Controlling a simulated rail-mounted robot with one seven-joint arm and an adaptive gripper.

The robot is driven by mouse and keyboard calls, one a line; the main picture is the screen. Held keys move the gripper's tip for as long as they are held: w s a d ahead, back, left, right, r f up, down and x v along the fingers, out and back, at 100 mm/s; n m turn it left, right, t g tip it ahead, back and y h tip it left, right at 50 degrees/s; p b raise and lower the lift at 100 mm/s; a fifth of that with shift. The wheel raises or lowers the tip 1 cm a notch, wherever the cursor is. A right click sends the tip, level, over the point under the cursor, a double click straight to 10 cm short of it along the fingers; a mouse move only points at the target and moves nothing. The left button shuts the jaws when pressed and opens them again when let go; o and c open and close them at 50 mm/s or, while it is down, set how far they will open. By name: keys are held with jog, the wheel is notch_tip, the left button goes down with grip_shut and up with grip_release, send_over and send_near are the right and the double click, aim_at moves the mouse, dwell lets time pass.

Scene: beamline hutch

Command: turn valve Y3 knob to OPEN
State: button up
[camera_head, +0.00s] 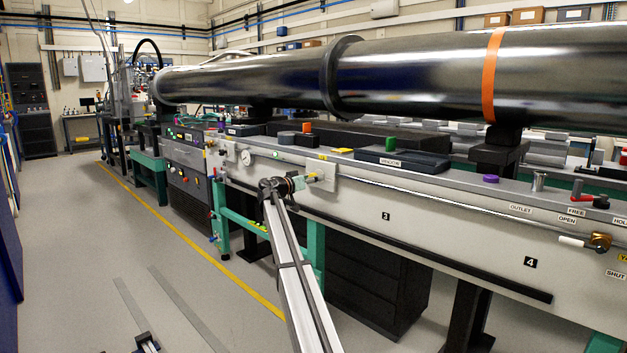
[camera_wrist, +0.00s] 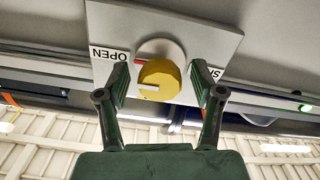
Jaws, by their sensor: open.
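The yellow valve knob (camera_wrist: 159,80) is on a pale plate (camera_wrist: 190,28) in the wrist view, which looks upside down. The OPEN label (camera_wrist: 109,54) is left of the knob, and a partly hidden label starting SH (camera_wrist: 216,74) is on the right. A white mark on the knob lies on its left side. My gripper (camera_wrist: 159,72) is open with one finger on each side of the knob; contact is not clear. In the head view my gripper (camera_head: 298,182) is at the plate (camera_head: 322,172) on the bench's front panel. No Y3 marking is readable.
A large steel tube (camera_head: 420,75) runs above the bench. A lever valve (camera_head: 600,242) with OPEN and SHUT labels is on the panel at far right. The floor aisle (camera_head: 130,235) at left is mostly clear.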

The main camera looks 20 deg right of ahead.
jog(key=v, duration=1.1)
jog(key=shift+a, duration=0.35)
